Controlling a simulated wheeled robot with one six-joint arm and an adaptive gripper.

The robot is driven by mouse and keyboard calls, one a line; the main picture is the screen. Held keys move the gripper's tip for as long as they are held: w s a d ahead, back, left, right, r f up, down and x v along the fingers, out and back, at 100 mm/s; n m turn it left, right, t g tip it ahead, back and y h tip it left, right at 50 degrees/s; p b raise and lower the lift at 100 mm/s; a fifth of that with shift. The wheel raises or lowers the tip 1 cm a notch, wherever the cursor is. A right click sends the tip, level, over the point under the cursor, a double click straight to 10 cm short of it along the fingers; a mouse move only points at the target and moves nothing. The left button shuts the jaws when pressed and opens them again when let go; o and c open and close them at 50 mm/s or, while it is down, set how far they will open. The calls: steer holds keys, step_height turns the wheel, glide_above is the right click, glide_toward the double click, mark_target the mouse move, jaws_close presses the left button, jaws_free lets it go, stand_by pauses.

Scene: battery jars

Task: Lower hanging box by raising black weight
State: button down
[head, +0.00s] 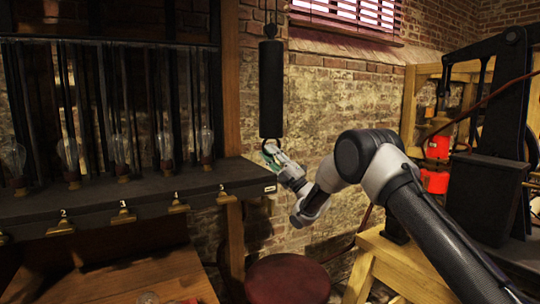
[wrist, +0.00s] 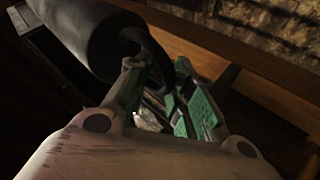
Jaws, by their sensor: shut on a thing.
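The black weight (head: 271,88) is a long upright cylinder hanging in front of the brick wall, with a ring at its lower end. My gripper (head: 268,153) is at that ring, just below the cylinder, and is shut on it. In the wrist view the weight (wrist: 78,35) fills the upper left, and its ring (wrist: 150,55) reaches between the fingers of my gripper (wrist: 160,78). The finger pads are green. Dark rods or plates (head: 105,95) hang above the glass jars at left. I cannot clearly make out the hanging box itself.
A wooden post (head: 230,80) stands just left of the weight. A round red stool (head: 288,279) is below. A wooden bench (head: 395,262) and black machinery are at right.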

mark_target(269, 66)
steer(key=shift+a, duration=0.1)
step_height(269, 66, up, 30)
steer(key=shift+f, duration=0.15)
steer(key=shift+s+r, duration=0.15)
steer(key=shift+r, duration=0.45)
steer(key=c, duration=1.7)
jaws_free()
steer(key=o, duration=0.4)
steer(key=shift+a+f, duration=0.1)
steer(key=shift+f, duration=0.15)
